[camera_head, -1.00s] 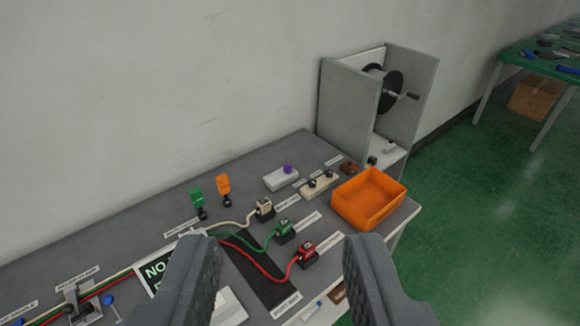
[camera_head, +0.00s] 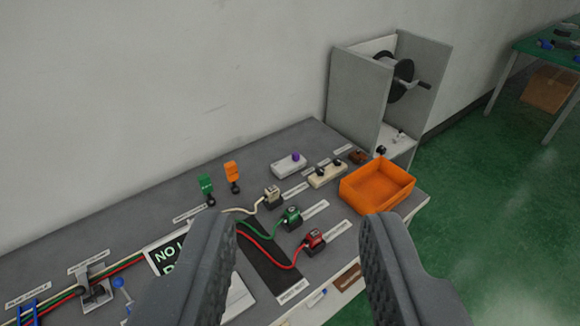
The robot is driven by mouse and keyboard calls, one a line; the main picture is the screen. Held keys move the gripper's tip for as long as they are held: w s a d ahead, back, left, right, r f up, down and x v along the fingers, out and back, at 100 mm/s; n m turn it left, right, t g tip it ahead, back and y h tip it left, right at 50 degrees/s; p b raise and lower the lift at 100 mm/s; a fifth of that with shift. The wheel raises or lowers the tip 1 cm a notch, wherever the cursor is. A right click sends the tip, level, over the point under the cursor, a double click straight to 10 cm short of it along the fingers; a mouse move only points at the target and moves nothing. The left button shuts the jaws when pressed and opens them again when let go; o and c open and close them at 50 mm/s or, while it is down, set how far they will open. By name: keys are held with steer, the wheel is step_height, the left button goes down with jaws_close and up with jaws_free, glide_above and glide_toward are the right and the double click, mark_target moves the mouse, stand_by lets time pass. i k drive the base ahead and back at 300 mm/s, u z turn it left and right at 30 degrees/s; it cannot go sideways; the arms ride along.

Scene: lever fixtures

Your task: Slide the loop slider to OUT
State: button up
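My gripper (camera_head: 298,225) is open and empty, its two dark grey fingers in the lower middle, above the front of the grey bench (camera_head: 150,205). I cannot tell for sure which fixture is the loop slider, because the labels are too small to read. A white block with a purple knob (camera_head: 290,164) sits toward the back right of the bench. A beige block with two black knobs (camera_head: 326,174) is to its right. Both are beyond my fingers and apart from them. The left finger hides part of the bench and a black sign.
An orange bin (camera_head: 377,188) stands at the bench's right end. Cream, green and red plugs (camera_head: 314,240) with cables lie in front. Green and orange levers (camera_head: 232,174) stand left. A grey reel housing (camera_head: 356,100) stands behind. Open green floor lies right.

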mark_target(295, 157)
steer(key=z, duration=1.9)
steer(key=i, duration=2.1)
steer(key=u, duration=2.95)
